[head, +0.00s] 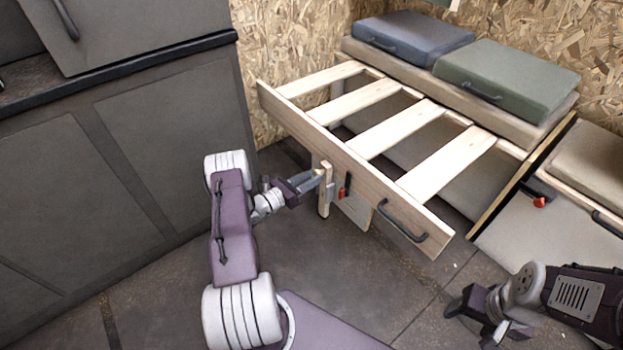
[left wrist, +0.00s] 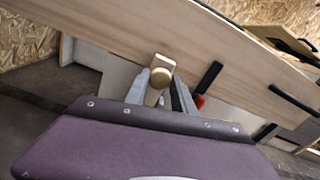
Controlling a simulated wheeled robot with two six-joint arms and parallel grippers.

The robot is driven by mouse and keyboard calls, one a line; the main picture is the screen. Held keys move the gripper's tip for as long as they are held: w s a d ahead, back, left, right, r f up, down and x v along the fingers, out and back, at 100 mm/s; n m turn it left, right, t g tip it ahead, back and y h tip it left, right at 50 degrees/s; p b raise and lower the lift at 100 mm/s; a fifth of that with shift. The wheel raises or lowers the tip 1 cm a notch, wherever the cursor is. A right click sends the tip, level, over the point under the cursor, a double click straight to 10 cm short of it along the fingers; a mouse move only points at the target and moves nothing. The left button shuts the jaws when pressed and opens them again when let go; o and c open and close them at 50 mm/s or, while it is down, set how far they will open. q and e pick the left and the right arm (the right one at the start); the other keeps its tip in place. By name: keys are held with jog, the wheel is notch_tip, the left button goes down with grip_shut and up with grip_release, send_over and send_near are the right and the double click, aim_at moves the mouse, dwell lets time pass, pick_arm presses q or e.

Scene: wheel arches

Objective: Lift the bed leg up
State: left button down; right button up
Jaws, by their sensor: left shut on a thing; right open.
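The bed leg (head: 324,197) is a short pale wooden bar at the front board of the slatted bed frame (head: 393,193). In the head view it stands roughly upright against the board. My left gripper (head: 318,179) is shut on the bed leg near its upper part. In the left wrist view the bed leg (left wrist: 161,66) shows its rounded end between the two fingers of the left gripper (left wrist: 160,90); the rest is partly hidden by my wrist. My right gripper (head: 472,312) is open and empty at the lower right, away from the bed.
A black handle (head: 402,222) and a red-tipped black latch (head: 345,187) are on the front board. Cushions (head: 500,78) lie behind the slats. Grey cabinets (head: 165,140) stand at the left. The floor (head: 400,285) in front of the bed is clear.

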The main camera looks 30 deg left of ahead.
pick_arm(q)
notch_tip(320, 180, up, 9)
jog(key=p, duration=0.6)
jog(key=shift+r+p, duration=0.2)
jog(key=shift+p, duration=0.15)
pick_arm(e)
notch_tip(320, 180, up, 9)
jog(key=shift+f, duration=0.2)
pick_arm(q)
jog(key=c, duration=1.1)
grip_release()
jog(key=shift+r, duration=0.1)
jog(key=shift+o, duration=0.2)
